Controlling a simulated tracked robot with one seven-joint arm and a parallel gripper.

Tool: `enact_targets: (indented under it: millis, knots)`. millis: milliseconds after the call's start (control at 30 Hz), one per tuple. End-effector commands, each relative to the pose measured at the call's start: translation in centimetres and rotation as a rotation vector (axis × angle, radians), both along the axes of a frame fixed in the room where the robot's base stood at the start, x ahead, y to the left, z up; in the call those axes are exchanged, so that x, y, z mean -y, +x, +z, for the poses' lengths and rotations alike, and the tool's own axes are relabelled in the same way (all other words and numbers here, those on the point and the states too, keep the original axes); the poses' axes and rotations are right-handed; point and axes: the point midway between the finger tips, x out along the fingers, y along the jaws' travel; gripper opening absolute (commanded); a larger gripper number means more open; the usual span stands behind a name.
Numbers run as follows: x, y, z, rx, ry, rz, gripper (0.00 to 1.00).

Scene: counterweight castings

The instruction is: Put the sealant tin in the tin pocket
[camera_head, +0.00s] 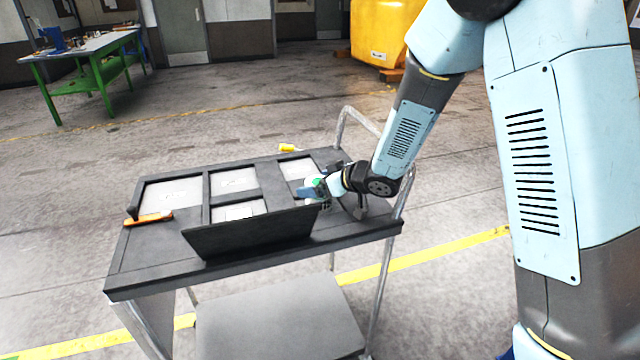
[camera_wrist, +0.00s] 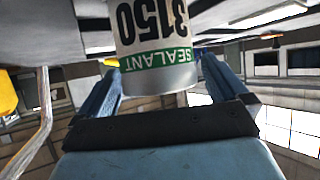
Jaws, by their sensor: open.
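The sealant tin (camera_wrist: 155,45) is white with a green band and black lettering. In the wrist view it stands between the two blue fingers of my gripper (camera_wrist: 161,70), which is open. The picture is upside down there, and the tin's lower end is cut off at the top edge. In the head view my gripper (camera_head: 310,191) is low over the right part of the black divided tray (camera_head: 262,187). A bit of the tin's green and white (camera_head: 318,182) shows beside the fingers. I cannot tell which pocket is the tin pocket or what the tin rests on.
The tray lies on a dark cart (camera_head: 150,270) with a metal handle at the right. A dark upright panel (camera_head: 250,232) stands along the tray's front. An orange-handled tool (camera_head: 150,219) lies at the left, and a small yellow object (camera_head: 289,148) at the back edge. Several pale-floored pockets look empty.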

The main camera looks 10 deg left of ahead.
Motion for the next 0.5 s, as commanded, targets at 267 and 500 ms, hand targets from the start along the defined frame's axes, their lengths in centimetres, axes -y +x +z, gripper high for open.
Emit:
enact_targets:
  millis: [267, 500]
  knots:
    - [0.9, -0.3, 0.7, 0.000, 0.001, -0.002, 1.00]
    - [4.1, -1.7, 2.5, 0.002, 0.001, -0.004, 1.00]
